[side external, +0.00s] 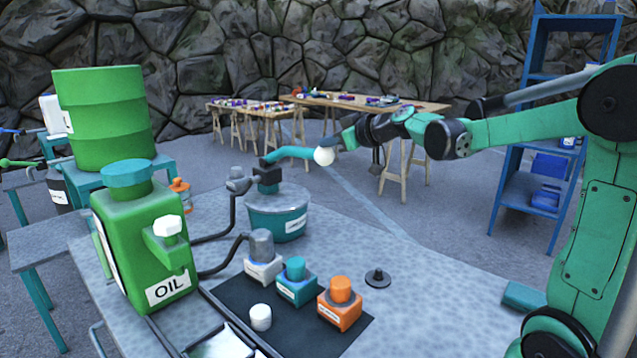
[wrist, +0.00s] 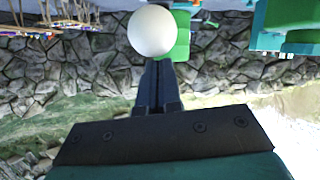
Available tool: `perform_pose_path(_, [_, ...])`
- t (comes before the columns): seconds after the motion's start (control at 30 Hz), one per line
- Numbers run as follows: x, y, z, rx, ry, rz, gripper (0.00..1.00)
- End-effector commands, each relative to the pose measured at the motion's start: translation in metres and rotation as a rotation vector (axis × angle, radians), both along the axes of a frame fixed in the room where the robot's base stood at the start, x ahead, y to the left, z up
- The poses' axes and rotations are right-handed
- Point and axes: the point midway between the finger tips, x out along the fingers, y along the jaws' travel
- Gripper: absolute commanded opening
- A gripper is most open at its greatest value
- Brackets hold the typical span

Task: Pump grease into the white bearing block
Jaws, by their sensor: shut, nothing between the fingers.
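The white bearing block (side external: 263,268) stands at the left of the dark mat, with a grey cylinder (side external: 261,243) on its top. A black hose (side external: 224,262) reaches that cylinder from the left. Behind is a teal grease bucket (side external: 277,222) with a dark pump head (side external: 268,178). A teal lever (side external: 290,153) runs right from the head to a white ball knob (side external: 324,156), also in the wrist view (wrist: 152,31). My gripper (wrist: 154,68) is shut and empty, its tips right at the knob; I cannot tell whether they touch.
A teal block (side external: 296,291) and an orange block (side external: 339,312) stand beside the white one. A white cap (side external: 260,317) lies in front on the mat (side external: 232,294). A green oil can (side external: 143,245) is at left and a black knobbed disc (side external: 378,279) at right. The bench's right side is mostly clear.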

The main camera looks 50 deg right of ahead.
Motion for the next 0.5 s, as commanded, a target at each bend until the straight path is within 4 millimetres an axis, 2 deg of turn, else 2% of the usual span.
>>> perform_pose_path(0.23, [-0.015, 0.0, -0.044, 0.0, 0.001, -0.001, 0.0])
perform_pose_path(0.5, [-0.019, 0.0, -0.09, -0.001, 0.001, -0.001, 0.0])
